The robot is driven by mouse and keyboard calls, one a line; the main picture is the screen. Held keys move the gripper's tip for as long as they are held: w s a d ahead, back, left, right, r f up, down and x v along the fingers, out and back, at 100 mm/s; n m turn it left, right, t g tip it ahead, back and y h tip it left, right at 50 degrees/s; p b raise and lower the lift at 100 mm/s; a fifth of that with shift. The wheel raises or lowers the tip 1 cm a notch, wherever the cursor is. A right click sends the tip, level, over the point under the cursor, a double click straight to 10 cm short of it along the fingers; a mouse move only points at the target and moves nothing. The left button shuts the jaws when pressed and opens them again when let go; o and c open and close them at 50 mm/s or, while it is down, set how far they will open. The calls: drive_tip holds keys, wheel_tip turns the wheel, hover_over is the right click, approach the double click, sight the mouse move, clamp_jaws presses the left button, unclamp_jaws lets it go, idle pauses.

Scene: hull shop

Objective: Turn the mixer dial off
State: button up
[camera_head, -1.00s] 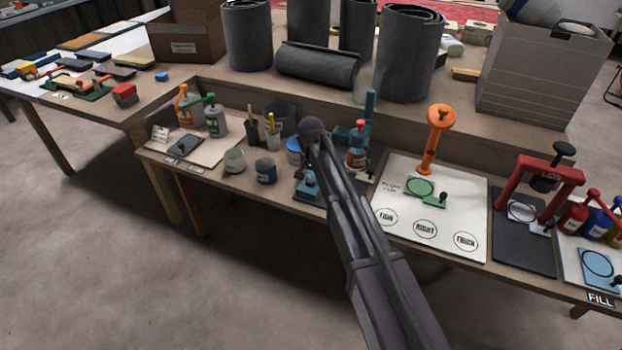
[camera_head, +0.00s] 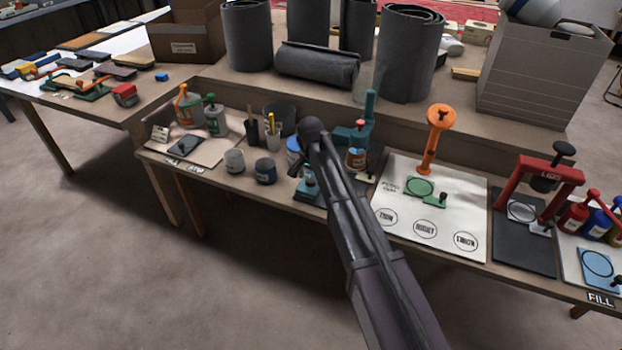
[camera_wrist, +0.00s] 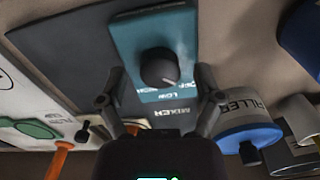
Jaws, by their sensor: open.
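The mixer dial (camera_wrist: 159,68) is a round black knob on a teal base (camera_wrist: 150,30) in the wrist view. Printed words sit around it, one reading LOW; part of the lettering is covered by the knob. I cannot tell which mark the dial points at. My gripper (camera_wrist: 160,98) is open, with one finger on each side of the teal base's near end; the dial lies between and beyond the fingertips, and nothing is held.
A FILLER tub with a blue lid (camera_wrist: 249,137) is close to the right finger in the wrist view. An orange stand (camera_head: 428,150) and a white board (camera_head: 460,215) lie right of the mixer. Grey and navy cups (camera_head: 265,171) stand left. Rolled dark mats are behind.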

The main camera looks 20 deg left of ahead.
sight(311, 179)
drive_tip(key=m, duration=0.7)
drive_tip(key=shift+r+m+p, duration=0.3)
drive_tip(key=shift+r+p, duration=0.15)
wheel_tip(311, 179, up, 13)
drive_tip(key=p, duration=1.3)
drive_tip(key=s+d+r+n+p, duration=0.2)
drive_tip(key=d, duration=1.1)
drive_tip(key=s+d+r+n+p, duration=0.3)
drive_tip(key=d, duration=1)
drive_tip(key=shift+s, duration=0.15)
drive_tip(key=shift+d+r, duration=0.1)
drive_tip(key=s+d+r+n+p, duration=0.2)
drive_tip(key=s+d, duration=0.4)
drive_tip(key=d, duration=0.2)
drive_tip(key=s+d+r+n+p, duration=0.2)
drive_tip(key=s+d, duration=0.4)
drive_tip(key=d, duration=0.3)
drive_tip(key=shift+r+n+p, duration=0.4)
drive_tip(key=shift+n+p, duration=0.1)
